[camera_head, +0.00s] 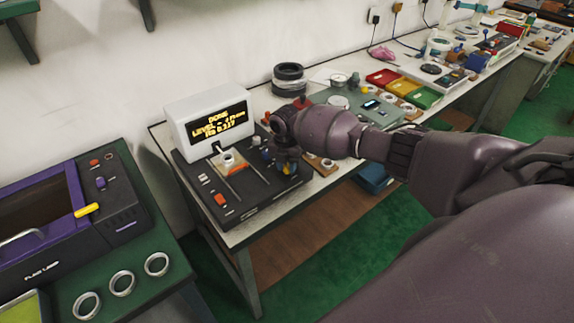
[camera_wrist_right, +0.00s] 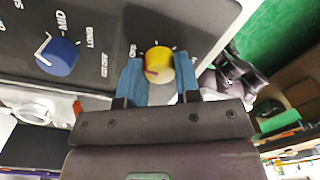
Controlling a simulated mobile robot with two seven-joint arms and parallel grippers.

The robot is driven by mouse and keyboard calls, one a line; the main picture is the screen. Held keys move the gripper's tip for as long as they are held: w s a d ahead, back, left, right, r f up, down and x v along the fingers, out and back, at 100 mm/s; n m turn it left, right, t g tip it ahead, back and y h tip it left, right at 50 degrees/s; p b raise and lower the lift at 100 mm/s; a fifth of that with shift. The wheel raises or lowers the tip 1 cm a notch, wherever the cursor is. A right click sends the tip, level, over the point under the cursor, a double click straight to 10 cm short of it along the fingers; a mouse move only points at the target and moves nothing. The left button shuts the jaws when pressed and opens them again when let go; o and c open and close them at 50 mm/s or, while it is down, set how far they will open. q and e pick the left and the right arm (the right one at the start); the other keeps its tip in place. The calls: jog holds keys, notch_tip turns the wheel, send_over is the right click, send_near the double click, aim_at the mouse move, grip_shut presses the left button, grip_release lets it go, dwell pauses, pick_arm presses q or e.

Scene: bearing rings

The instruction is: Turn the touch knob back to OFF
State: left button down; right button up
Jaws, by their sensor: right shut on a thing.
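A dark test device (camera_head: 245,195) with several knobs stands at the left end of the bench. My right gripper (camera_wrist_right: 160,85) is shut on its yellow knob (camera_wrist_right: 158,62), one finger on each side, in the right wrist view. The yellow knob also shows small under my gripper in the head view (camera_head: 289,169). A blue knob (camera_wrist_right: 57,57) with MID and LONG marks sits to its left in the right wrist view. My left gripper is not in view.
A white-framed screen (camera_head: 214,121) shows DONE and a level reading. A metal ring (camera_head: 227,157) sits on the device. A stack of dark rings (camera_head: 289,79) stands behind my right arm. A purple and black machine (camera_head: 60,210) and several silver rings (camera_head: 122,283) are at the left.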

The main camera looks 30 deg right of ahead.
jog(key=shift+n, duration=0.3)
dwell(0.4)
jog(key=o, duration=0.9)
notch_tip(320, 180, up, 11)
jog(key=shift+w+a+f, duration=0.1)
jog(key=shift+w, duration=0.05)
dwell(0.3)
